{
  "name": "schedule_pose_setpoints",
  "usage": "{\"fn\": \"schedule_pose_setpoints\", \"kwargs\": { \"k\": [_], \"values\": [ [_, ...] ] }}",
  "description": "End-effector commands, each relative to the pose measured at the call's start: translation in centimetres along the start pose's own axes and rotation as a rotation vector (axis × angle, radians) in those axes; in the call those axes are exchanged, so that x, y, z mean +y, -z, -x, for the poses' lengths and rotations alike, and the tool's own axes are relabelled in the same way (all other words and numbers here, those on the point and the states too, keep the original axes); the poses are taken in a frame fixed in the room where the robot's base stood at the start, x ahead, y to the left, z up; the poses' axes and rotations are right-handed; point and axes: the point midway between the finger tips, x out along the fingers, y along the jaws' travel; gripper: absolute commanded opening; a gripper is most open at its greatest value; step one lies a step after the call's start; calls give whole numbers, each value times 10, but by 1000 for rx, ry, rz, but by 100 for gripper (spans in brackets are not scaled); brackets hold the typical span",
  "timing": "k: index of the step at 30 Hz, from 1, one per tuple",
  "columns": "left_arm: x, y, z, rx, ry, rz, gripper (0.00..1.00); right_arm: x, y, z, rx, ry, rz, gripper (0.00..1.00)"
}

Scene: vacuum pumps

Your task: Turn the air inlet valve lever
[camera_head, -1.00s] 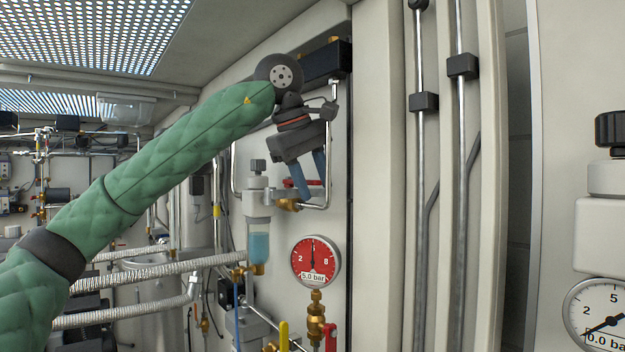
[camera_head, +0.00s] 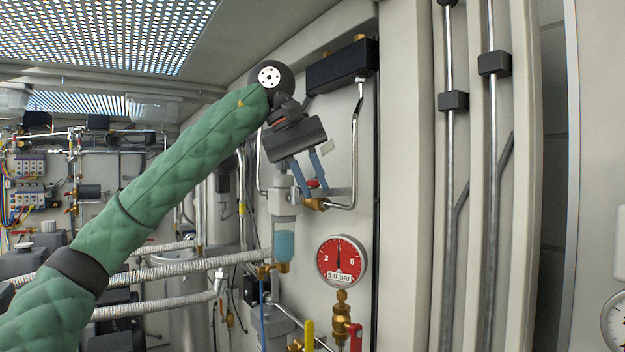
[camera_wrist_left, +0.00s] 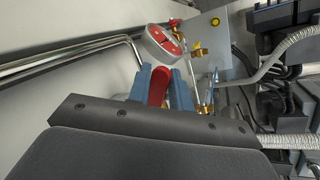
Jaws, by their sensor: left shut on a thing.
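A small red valve lever (camera_head: 313,184) sits above a brass valve (camera_head: 315,204) on the wall pipe, right of the blue-filled filter bowl (camera_head: 284,244). My left gripper (camera_head: 314,190) reaches down to it with blue fingers on either side. In the left wrist view the red lever (camera_wrist_left: 158,86) lies between the two blue fingers (camera_wrist_left: 160,76), which are shut on it. The fingers hide part of the lever in the head view, and its exact angle is hard to tell. My right gripper is not in view.
A red gauge (camera_head: 341,261) reading 5.0 bar hangs below right of the valve. Under it are a yellow lever (camera_head: 309,334) and another red lever (camera_head: 355,338). A black box (camera_head: 342,65) is above. Bent metal pipe (camera_head: 354,150) runs close beside the gripper.

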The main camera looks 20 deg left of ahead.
Motion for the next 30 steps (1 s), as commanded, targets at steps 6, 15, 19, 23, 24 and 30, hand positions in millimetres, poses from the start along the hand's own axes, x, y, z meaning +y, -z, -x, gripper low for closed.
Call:
{"fn": "schedule_pose_setpoints", "kwargs": {
  "k": [6, 15, 19, 23, 24, 30],
  "values": [
    [0, 0, 1, 3, -1, 4, 45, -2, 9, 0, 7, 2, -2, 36],
    [0, 0, 0, 3, 0, 5, 45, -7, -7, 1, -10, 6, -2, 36],
    [0, 0, 3, 3, 0, 5, 45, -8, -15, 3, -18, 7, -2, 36],
    [1, 0, 7, 2, 0, 5, 45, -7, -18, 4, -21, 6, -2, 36],
    [1, 0, 8, 2, 0, 5, 45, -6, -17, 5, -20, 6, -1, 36],
    [1, 0, 14, 2, 0, 5, 45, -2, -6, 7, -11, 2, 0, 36]
  ]
}}
